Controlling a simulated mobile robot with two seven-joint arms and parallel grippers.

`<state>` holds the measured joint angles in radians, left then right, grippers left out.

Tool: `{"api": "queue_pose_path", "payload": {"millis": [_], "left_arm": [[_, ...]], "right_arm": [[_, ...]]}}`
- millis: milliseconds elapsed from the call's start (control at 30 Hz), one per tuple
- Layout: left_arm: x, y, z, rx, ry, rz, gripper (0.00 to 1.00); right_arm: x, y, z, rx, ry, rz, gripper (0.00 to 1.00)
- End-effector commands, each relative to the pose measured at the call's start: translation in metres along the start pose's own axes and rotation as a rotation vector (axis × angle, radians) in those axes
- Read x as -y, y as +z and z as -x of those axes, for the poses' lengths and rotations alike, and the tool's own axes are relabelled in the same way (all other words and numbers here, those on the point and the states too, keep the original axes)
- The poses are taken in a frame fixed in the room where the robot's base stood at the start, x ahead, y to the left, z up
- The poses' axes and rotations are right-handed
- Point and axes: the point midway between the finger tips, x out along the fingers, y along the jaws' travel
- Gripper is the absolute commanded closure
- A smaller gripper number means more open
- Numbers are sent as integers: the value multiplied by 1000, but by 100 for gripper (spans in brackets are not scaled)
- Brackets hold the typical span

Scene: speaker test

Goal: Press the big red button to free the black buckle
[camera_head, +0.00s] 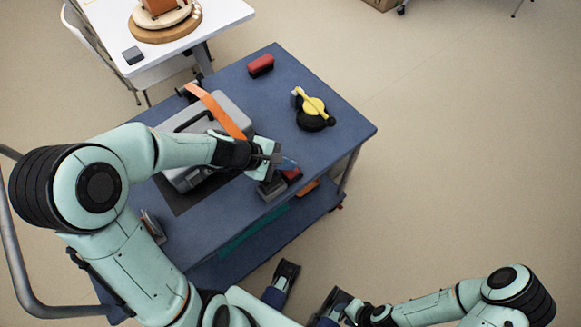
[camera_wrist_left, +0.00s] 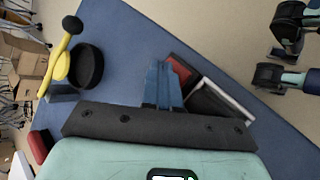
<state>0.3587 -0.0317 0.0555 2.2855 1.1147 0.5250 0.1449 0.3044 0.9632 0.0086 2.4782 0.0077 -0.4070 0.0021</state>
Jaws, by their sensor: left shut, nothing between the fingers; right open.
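A red part (camera_head: 293,174), which looks like the button, sits at the cart's near edge beside a dark grey block (camera_head: 270,189). In the left wrist view the red part (camera_wrist_left: 181,70) adjoins a black piece with a pale edge (camera_wrist_left: 225,98); this may be the buckle. My left gripper (camera_head: 287,163) is shut and empty, its blue fingertips right over or beside the red part. The left wrist view shows the fingertips (camera_wrist_left: 161,72) just left of it; contact cannot be told. My right gripper (camera_head: 310,284) is open and empty, off the cart's near side.
The blue cart (camera_head: 335,135) carries a grey case (camera_head: 232,108) with an orange strap (camera_head: 215,108), a red block (camera_head: 260,66) and a yellow-and-black item (camera_head: 312,108). A white table (camera_head: 190,38) stands behind. The cart's right top is partly clear; floor is open to the right.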

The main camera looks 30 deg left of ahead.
Motion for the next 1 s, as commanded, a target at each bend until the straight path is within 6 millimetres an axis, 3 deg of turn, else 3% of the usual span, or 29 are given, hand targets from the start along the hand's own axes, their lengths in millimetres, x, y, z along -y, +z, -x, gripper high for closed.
{"api": "queue_pose_path", "payload": {"millis": [33, 333, 800, 1000], "left_arm": [[15, 13, -7, 38, -37, 11, 100], [14, 15, -6, 42, -37, 12, 100], [-12, 33, 26, 32, -27, 11, 100], [-16, 35, 32, 27, -25, 12, 100]], "right_arm": [[0, 0, 0, 0, 0, 0, 57], [0, 0, 2, 0, 0, 0, 57], [14, 1, 41, -12, -5, 4, 57], [16, 1, 46, -14, -5, 5, 57]]}}
